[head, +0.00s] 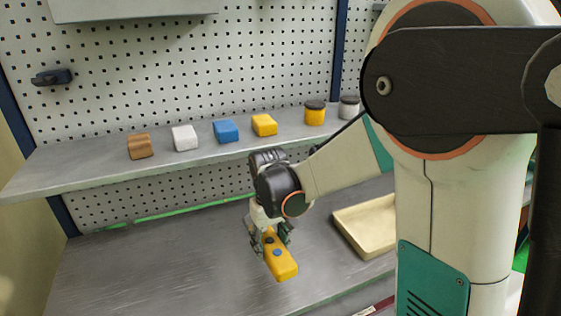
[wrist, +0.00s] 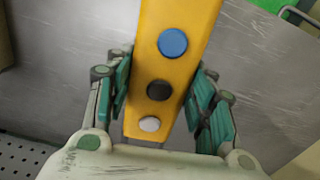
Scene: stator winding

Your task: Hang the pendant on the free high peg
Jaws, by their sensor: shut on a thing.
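The pendant (head: 283,264) is a yellow bar with blue, black and white round buttons. My gripper (head: 270,240) is shut on it and holds it tilted above the grey bench. In the wrist view the pendant (wrist: 175,60) sits between the two green-padded fingers, buttons facing the camera, with the white button nearest the palm. Its far end runs out of the top of that view. A dark fitting (head: 52,77) sticks out from the upper left of the pegboard. I cannot tell whether it is a bare peg. No other peg shows clearly.
A shelf (head: 80,170) crosses behind my gripper, carrying brown, white, blue and yellow blocks (head: 264,125) and two dark-lidded jars (head: 315,113). A cream tray (head: 345,243) lies right of my gripper. The bench (head: 130,270) is clear on the left. A grey panel (head: 130,8) overhangs the top.

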